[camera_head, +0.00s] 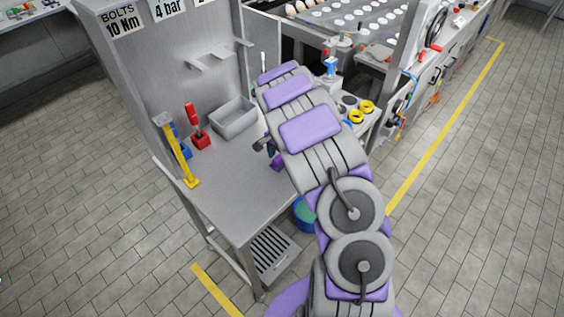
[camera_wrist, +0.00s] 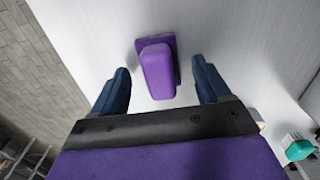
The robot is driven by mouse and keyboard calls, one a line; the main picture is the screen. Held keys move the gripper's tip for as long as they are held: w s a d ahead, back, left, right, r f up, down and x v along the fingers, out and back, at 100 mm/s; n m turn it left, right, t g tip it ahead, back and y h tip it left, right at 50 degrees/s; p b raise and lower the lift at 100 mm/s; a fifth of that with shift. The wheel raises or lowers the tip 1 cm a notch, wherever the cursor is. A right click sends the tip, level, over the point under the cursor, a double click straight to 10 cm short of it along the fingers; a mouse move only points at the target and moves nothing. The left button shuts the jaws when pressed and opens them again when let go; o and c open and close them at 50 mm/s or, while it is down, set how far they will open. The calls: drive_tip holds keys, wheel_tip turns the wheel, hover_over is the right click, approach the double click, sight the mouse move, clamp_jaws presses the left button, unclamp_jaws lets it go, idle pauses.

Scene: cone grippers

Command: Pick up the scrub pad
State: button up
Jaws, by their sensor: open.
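The scrub pad (camera_wrist: 157,72) is purple, with a raised rounded block on a flatter base, and lies on the grey metal worktop (camera_wrist: 90,40). In the wrist view it sits between the two dark blue fingers of my gripper (camera_wrist: 160,68), with a gap on each side. My gripper is open and empty. In the head view my arm covers much of the right of the worktop. A small purple patch, likely the scrub pad (camera_head: 277,164), shows beside the dark fingers there, partly hidden by the arm.
A grey bin (camera_head: 233,119), a red-handled tool in a red holder (camera_head: 197,128) and a yellow tool (camera_head: 183,160) stand along the back and left of the worktop. Yellow rings (camera_head: 361,111) lie right of my arm. The front left worktop is clear.

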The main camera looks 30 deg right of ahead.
sight(280, 156)
drive_tip(key=shift+a+f, duration=0.25)
drive_tip(key=shift+a, duration=0.25)
drive_tip(key=shift+a+r, duration=0.15)
drive_tip(key=shift+a, duration=0.2)
drive_tip(key=shift+d, duration=0.95)
drive_tip(key=c, duration=0.4)
drive_tip(key=shift+d, duration=0.25)
drive_tip(key=c, duration=0.3)
drive_tip(key=shift+a, duration=1)
drive_tip(key=c, duration=0.5)
drive_tip(key=shift+d+r, duration=0.15)
drive_tip(key=shift+d, duration=0.4)
drive_tip(key=shift+c, duration=0.2)
drive_tip(key=shift+d+r, duration=0.2)
drive_tip(key=shift+r, duration=0.05)
wheel_tip(280, 156, up, 3)
drive_tip(key=shift+a+r+p, duration=0.1)
drive_tip(key=shift+a+p, duration=0.05)
drive_tip(key=shift+p, duration=0.45)
drive_tip(key=s+p, duration=0.1)
drive_tip(key=s, duration=1.5)
drive_tip(key=shift+r+p, duration=0.4)
drive_tip(key=shift+r, duration=0.05)
